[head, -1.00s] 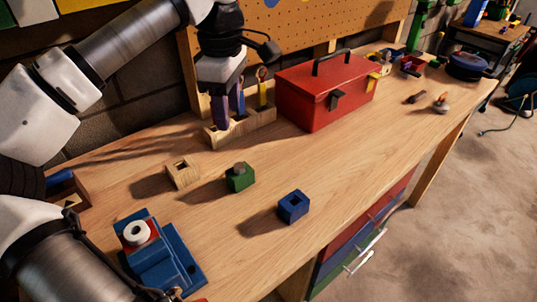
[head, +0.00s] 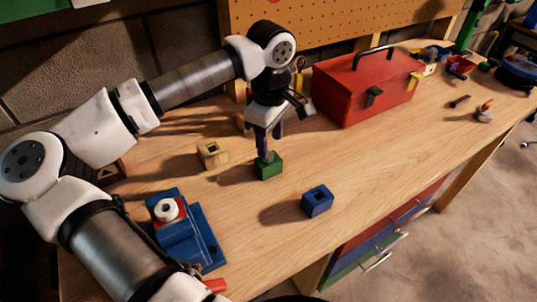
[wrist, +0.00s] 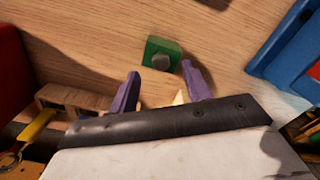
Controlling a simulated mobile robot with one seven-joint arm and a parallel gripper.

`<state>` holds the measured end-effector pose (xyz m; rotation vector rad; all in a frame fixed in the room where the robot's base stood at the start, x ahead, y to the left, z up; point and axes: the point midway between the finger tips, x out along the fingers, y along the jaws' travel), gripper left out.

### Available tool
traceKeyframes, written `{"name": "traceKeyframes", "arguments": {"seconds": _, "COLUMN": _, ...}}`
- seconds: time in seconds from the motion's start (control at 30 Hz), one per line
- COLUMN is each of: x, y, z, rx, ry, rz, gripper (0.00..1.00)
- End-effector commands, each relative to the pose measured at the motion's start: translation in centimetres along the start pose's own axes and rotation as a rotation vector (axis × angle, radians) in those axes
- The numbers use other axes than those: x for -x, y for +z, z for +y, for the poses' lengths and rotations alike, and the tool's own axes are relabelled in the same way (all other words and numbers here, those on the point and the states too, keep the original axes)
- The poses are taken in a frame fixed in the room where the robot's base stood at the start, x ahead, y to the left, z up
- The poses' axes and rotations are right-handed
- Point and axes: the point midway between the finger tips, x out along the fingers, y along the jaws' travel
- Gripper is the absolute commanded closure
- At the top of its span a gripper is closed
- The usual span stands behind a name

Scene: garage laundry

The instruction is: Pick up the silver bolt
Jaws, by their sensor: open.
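The silver bolt (wrist: 160,62) stands in the top of a green block (wrist: 150,50) on the workbench. In the head view the green block (head: 268,169) is near the middle, and the bolt is mostly hidden by a finger. My gripper (head: 269,143) is just above the block, its purple fingers pointing down. In the wrist view my gripper (wrist: 162,84) is open and empty. The bolt lies beyond the fingertips there, roughly midway between them sideways. I cannot tell the exact height gap.
A wooden block (head: 213,153) with a square hole stands left of the green one, and a blue block (head: 317,201) to the front right. A blue vise-like fixture (head: 190,240) sits front left. A red toolbox (head: 350,95) is behind right. Bare wood lies right of the blocks.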

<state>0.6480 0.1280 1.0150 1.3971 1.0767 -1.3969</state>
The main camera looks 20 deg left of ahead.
Motion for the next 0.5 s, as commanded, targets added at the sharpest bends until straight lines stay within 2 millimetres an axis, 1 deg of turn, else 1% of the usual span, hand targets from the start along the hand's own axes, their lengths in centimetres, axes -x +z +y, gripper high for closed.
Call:
{"name": "traceKeyframes", "arguments": {"seconds": 0.1, "x": -1.6, "y": -0.2, "z": -0.2, "rx": -0.001, "ry": -0.002, "rz": -0.003, "gripper": 0.52}}
{"name": "traceKeyframes", "arguments": {"seconds": 0.2, "x": -2.6, "y": -0.2, "z": -0.1, "rx": -0.001, "ry": 0.0, "rz": -0.002, "gripper": 0.52}}
{"name": "traceKeyframes", "arguments": {"seconds": 0.3, "x": -3.0, "y": -0.2, "z": -0.1, "rx": 0.0, "ry": 0.0, "rz": -0.001, "gripper": 0.52}}
{"name": "traceKeyframes", "arguments": {"seconds": 0.5, "x": -3.0, "y": -0.2, "z": -0.1, "rx": 0.0, "ry": 0.001, "rz": 0.0, "gripper": 0.52}}
